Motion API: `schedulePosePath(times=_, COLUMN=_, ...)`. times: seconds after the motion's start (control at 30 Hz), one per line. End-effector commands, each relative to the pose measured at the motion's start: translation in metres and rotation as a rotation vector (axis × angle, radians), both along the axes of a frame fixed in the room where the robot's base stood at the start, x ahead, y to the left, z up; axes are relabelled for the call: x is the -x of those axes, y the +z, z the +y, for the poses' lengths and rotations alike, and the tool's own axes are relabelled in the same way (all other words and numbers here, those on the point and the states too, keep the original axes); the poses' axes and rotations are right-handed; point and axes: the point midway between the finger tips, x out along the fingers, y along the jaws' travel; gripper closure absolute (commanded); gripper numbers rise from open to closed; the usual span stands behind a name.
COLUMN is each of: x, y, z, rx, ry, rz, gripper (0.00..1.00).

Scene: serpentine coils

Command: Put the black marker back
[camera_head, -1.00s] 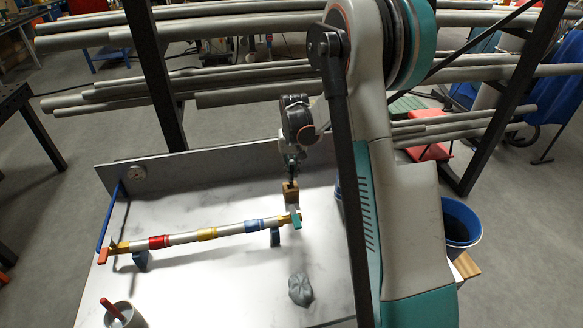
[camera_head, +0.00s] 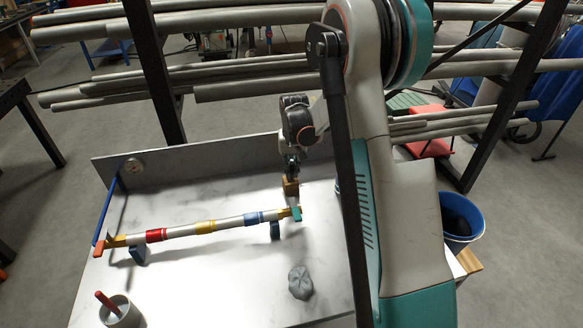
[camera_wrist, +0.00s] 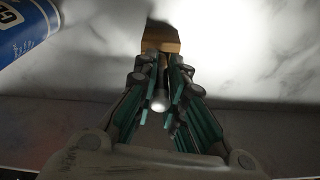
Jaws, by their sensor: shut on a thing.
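My gripper (camera_head: 291,174) is at the back right of the white marble-look table, just above a small wooden block (camera_head: 291,189). In the wrist view my gripper (camera_wrist: 159,85) is shut on the black marker (camera_wrist: 158,84), a dark thin shaft with a pale round end (camera_wrist: 158,104). The wooden block (camera_wrist: 160,38) shows just beyond the fingertips. The marker's far end is hidden by the fingers, so I cannot tell whether it is inside the block or only above it.
A rod with coloured bands (camera_head: 190,229) on blue supports lies left of the block. A grey lump (camera_head: 300,283) lies in front. A cup (camera_head: 121,315) holding a red stick stands front left. A blue can (camera_wrist: 28,30) is close by in the wrist view. A low back wall (camera_head: 200,170) edges the table.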

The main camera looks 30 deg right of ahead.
Motion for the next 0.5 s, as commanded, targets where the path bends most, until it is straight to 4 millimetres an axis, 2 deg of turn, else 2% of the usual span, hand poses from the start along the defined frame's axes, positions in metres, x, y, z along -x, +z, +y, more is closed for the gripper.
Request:
schedulePosePath(times=0.3, x=0.0002, y=-0.0001, z=0.0001, rx=0.0, ry=0.0, rz=0.0, gripper=1.0)
schedulePosePath(times=0.33, x=0.0002, y=-0.0001, z=0.0001, rx=0.0, ry=0.0, rz=0.0, gripper=0.82)
schedulePosePath(times=0.4, x=0.0002, y=-0.0001, z=0.0001, rx=0.0, ry=0.0, rz=0.0, gripper=0.67)
schedulePosePath(times=0.5, x=0.0001, y=-0.0001, z=0.0, rx=0.0, ry=0.0, rz=0.0, gripper=0.66)
